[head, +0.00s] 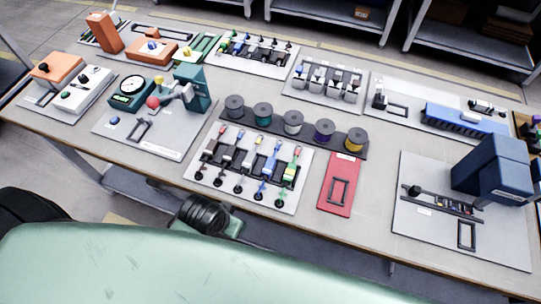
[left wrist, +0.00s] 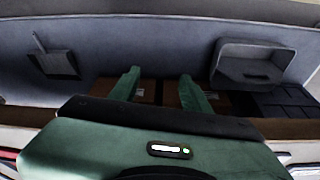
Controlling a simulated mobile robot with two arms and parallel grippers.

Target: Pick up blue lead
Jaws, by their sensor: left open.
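The blue lead (head: 268,169) lies in a row of several leads on a pale grey board (head: 195,178) near the front middle of the table in the head view. It lies between a dark lead on its left and a green-yellow lead (head: 290,174) on its right. My left gripper (left wrist: 159,88) shows in the left wrist view with its two green fingers apart and nothing between them. It faces a grey shelf or bin with brown boxes, and the blue lead is not in that view. My right gripper is not in view.
A dark strip with several spools (head: 293,122) stands just behind the lead board. A red plate (head: 331,198) with a black frame lies to its right. A blue machine (head: 494,167) stands at the far right. Bare table (head: 375,195) shows between the red plate and the machine's board.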

